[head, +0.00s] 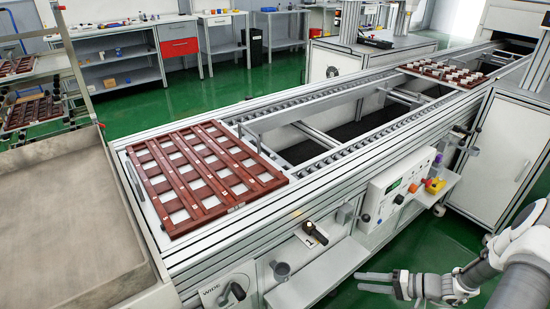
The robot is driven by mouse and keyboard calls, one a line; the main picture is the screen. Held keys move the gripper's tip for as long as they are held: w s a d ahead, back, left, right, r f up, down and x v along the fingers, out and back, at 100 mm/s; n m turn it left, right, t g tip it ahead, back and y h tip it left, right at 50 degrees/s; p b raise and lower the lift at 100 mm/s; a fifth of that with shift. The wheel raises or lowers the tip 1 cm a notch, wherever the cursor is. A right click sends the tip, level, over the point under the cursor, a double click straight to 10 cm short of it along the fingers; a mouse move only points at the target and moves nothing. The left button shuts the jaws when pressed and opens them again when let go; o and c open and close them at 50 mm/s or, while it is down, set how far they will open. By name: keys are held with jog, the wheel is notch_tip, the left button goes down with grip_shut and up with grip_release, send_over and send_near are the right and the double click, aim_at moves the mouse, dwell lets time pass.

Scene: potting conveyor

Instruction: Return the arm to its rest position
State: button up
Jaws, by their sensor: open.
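My gripper (374,282) is at the lower right in the head view, out in front of the conveyor's side and over the green floor. Its two fingers point left and are apart, with nothing between them. My arm (500,264) comes in from the right edge and is bent at the wrist. The gripper appears clear of the conveyor (330,170) and its control panel (396,187).
A brown grid tray (239,206) lies on the conveyor's near end. Another tray (424,72) with several white pieces sits at its far end. A lower shelf (325,272) juts out left of my gripper. A grey bin (62,225) stands at the left.

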jog(key=s+a+r+n+g+h, duration=0.1)
jog(key=a+r+n+g+h, duration=0.2)
jog(key=r, duration=1)
jog(key=s+a+r+n+g+h, duration=0.1)
jog(key=a+r+g+h, duration=0.3)
jog(key=r, duration=0.8)
jog(key=s+a+r+n+t+h, duration=0.1)
jog(key=s+a+r+t+h, duration=0.2)
jog(key=s+r, duration=0.45)
jog(key=s+a+r+n+t+h, duration=0.1)
jog(key=s+a+r+t+h, duration=0.2)
jog(key=s+r, duration=0.5)
notch_tip(320, 180, up, 22)
jog(key=w+t+y+p, duration=0.1)
jog(key=p, duration=2.1)
jog(key=shift+w+f, duration=0.15)
jog(key=shift+w, duration=0.05)
jog(key=shift+a, duration=0.1)
